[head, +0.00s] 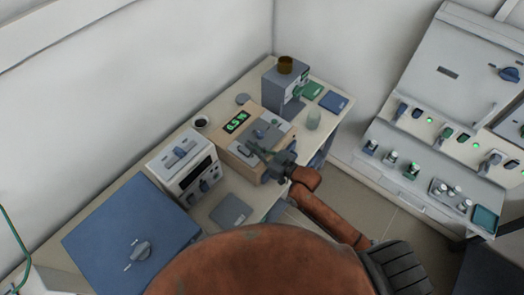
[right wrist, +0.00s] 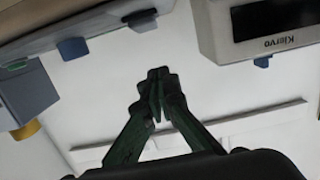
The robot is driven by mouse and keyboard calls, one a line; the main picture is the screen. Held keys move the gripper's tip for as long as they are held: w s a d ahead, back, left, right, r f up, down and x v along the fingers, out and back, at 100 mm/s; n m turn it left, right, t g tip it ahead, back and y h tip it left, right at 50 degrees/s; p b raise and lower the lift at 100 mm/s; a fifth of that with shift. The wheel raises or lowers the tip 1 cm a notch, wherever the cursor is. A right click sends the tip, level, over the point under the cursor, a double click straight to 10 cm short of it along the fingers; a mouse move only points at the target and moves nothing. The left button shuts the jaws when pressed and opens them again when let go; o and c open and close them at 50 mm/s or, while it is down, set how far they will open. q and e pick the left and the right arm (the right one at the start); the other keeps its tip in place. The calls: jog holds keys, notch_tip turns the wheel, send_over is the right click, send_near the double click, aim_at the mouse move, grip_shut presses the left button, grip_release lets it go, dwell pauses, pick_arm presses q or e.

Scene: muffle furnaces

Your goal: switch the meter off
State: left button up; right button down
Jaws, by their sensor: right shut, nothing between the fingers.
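The meter (head: 238,149) is a tan box with a grey top panel on the bench. Its green display (head: 236,121) is lit and shows digits too small to read surely. Small dark controls sit on its grey panel. My right gripper (head: 256,149) is shut and empty, over or beside the near right part of the meter; I cannot tell whether it touches. Its arm hides part of the meter's near side. In the right wrist view the closed fingertips (right wrist: 158,76) show against a pale background, apart from the boxes around them. My left gripper is not in view.
A white box with a dark display (head: 186,166) and a blue box (head: 132,236) stand left of the meter. A grey device with a brown top (head: 284,90) stands behind it. A grey pad (head: 230,210) lies in front. Furnace panels (head: 440,125) stand at right.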

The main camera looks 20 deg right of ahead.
aim_at(248, 152)
jog(key=shift+x, duration=1)
notch_tip(248, 152, down, 3)
jog(key=shift+w+a+r, duration=0.1)
jog(key=shift+w+r, duration=0.05)
jog(key=shift+r, duration=0.05)
jog(key=shift+w+f, duration=0.1)
jog(key=shift+f, duration=0.65)
